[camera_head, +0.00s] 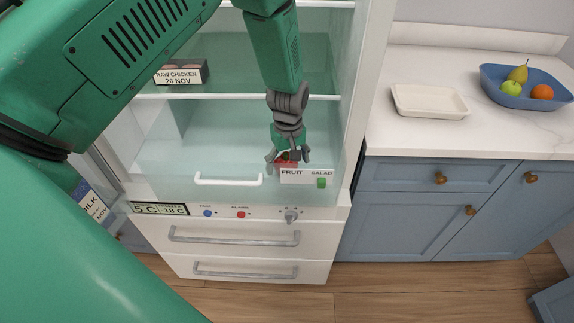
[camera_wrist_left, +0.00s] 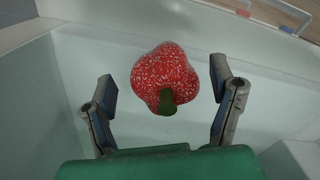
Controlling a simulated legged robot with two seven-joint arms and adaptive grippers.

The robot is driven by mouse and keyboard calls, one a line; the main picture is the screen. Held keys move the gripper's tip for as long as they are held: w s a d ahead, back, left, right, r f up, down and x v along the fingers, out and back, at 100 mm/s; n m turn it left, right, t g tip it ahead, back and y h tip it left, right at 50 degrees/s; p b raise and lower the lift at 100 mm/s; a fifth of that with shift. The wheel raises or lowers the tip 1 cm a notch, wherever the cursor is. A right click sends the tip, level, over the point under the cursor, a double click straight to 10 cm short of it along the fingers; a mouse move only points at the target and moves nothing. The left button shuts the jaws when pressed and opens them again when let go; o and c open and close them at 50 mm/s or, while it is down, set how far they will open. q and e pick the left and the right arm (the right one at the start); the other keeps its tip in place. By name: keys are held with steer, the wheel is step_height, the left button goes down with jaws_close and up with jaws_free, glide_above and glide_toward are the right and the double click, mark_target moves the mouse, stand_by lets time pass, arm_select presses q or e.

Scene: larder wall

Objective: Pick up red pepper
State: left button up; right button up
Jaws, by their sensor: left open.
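The red pepper (camera_wrist_left: 165,80) lies in the pale clear drawer of the fridge. In the left wrist view it is red with white speckles and a green stem facing the camera. My left gripper (camera_wrist_left: 164,100) is open, with one finger on each side of the pepper and visible gaps to it. In the head view the left gripper (camera_head: 288,157) points down into the drawer behind the FRUIT SALAD label, and a little of the red pepper (camera_head: 286,162) shows between the fingers, mostly hidden. My right gripper is not in view.
The fridge drawer (camera_head: 160,183) has close walls around the gripper. A raw chicken box (camera_head: 181,73) is on the shelf above. To the right, the counter holds a white tray (camera_head: 429,101) and a blue fruit bowl (camera_head: 522,97). A milk carton (camera_head: 90,203) is at the left.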

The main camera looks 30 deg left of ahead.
arm_select(q)
steer(key=shift+d+r, duration=0.1)
steer(key=shift+d, duration=0.15)
steer(key=shift+s+a, duration=0.1)
steer(key=shift+a, duration=0.3)
steer(key=c, duration=1)
steer(key=shift+a, duration=0.25)
steer(key=c, duration=0.4)
steer(key=shift+s+a+f, duration=0.1)
steer(key=shift+f, duration=0.15)
